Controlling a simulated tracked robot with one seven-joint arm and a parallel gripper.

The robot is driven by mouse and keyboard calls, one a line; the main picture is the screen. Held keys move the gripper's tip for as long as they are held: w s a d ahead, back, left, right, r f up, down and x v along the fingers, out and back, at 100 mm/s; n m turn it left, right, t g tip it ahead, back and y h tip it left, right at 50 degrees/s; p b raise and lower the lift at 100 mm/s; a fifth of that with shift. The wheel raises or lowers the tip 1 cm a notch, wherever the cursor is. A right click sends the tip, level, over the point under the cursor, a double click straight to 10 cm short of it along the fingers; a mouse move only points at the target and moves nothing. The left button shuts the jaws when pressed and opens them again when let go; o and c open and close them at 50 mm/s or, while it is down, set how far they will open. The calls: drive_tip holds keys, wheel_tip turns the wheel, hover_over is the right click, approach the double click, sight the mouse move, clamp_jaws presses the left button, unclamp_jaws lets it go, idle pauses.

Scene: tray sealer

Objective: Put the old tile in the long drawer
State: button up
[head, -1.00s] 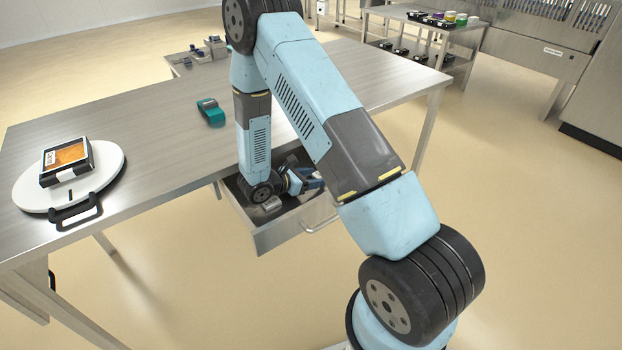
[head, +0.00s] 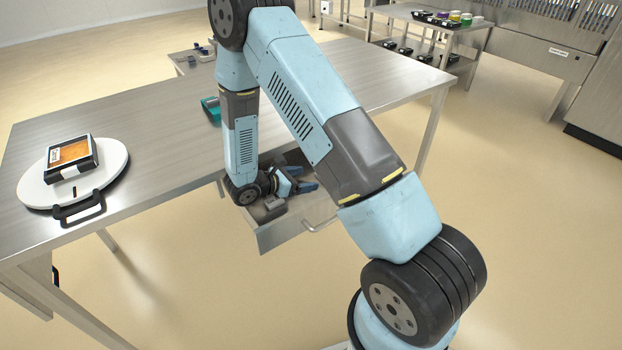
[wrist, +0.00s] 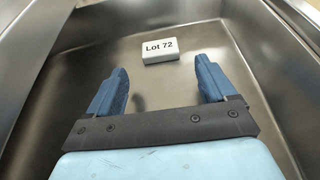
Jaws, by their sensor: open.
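In the wrist view a small white tile marked "Lot 72" (wrist: 160,48) lies on the floor of the metal drawer (wrist: 160,110). My gripper (wrist: 166,80) is open in the drawer, with its two blue fingers apart. The tile is ahead of the fingertips and nothing is between them. In the head view the open drawer (head: 272,240) sticks out from under the table, and my gripper (head: 308,187) is at its opening. The tile is hidden in the head view.
A white round turntable (head: 113,160) on the table (head: 170,115) holds a black tray with orange contents (head: 72,155). A teal object (head: 211,108) sits behind my arm. A shelf table (head: 425,45) with several tubs stands at the back right.

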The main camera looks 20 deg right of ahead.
drive_tip(key=v, duration=0.7)
drive_tip(key=shift+d, duration=0.1)
drive_tip(key=s+d+r+m+g+y, duration=0.2)
drive_tip(key=s+d+r+m, duration=0.15)
drive_tip(key=r, duration=0.35)
drive_tip(key=s+d+r+m+g+y, duration=0.1)
drive_tip(key=s+d+r+m, duration=0.2)
drive_tip(key=r, duration=0.5)
drive_tip(key=s+d+r+m+g+y, duration=0.2)
drive_tip(key=d+r+m, duration=0.1)
drive_tip(key=r+m, duration=0.3)
drive_tip(key=s+r+m+t+y, duration=0.6)
drive_tip(key=s+r+m+y, duration=0.2)
drive_tip(key=s+r, duration=0.8)
drive_tip(key=shift+s+d+r+m+t, duration=0.3)
drive_tip(key=shift+d+r+m, duration=0.1)
drive_tip(key=shift+r+m, duration=0.1)
